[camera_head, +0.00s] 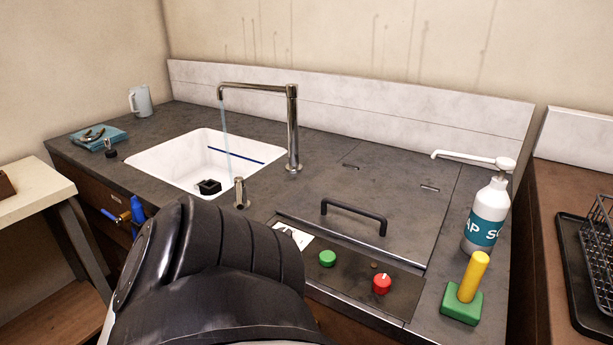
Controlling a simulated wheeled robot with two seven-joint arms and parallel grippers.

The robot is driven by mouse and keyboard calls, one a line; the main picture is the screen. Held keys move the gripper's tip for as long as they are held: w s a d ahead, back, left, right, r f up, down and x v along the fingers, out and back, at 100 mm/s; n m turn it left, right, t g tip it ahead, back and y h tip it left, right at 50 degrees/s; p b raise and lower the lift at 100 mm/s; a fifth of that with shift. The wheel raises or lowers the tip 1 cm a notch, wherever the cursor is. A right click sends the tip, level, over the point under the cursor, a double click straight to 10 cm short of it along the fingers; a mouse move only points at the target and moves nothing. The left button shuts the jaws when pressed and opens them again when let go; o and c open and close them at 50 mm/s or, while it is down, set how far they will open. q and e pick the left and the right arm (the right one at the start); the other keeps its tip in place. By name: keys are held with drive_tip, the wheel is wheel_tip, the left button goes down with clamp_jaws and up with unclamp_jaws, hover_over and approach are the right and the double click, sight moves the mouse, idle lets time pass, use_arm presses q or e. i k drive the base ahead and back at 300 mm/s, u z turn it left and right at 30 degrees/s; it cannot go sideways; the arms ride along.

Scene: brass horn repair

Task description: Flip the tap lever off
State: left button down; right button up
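A tall metal tap (292,125) stands behind the right side of the white sink (150,160). A thin stream of water (225,130) falls from its spout into the sink. A short metal post with a slanted top (240,192) stands on the counter at the sink's front right corner; it looks like the tap lever, but I cannot be sure. A dark link of my own arm fills the lower middle of the view, just in front of this post. Neither of my grippers shows, and I cannot tell whether they are open or shut.
A panel with a black handle (354,213), a green button (327,258) and a red knob (382,283) lies right of my arm. A soap bottle (487,214) and a yellow-handled green block (463,304) stand further right. A jug (141,101) and blue cloth (99,138) are at left.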

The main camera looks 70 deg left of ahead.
sight(239, 181)
drive_tip(key=k, duration=1.2)
drive_tip(key=u, duration=1.5)
drive_tip(key=i, duration=0.45)
drive_tip(key=z, duration=0.1)
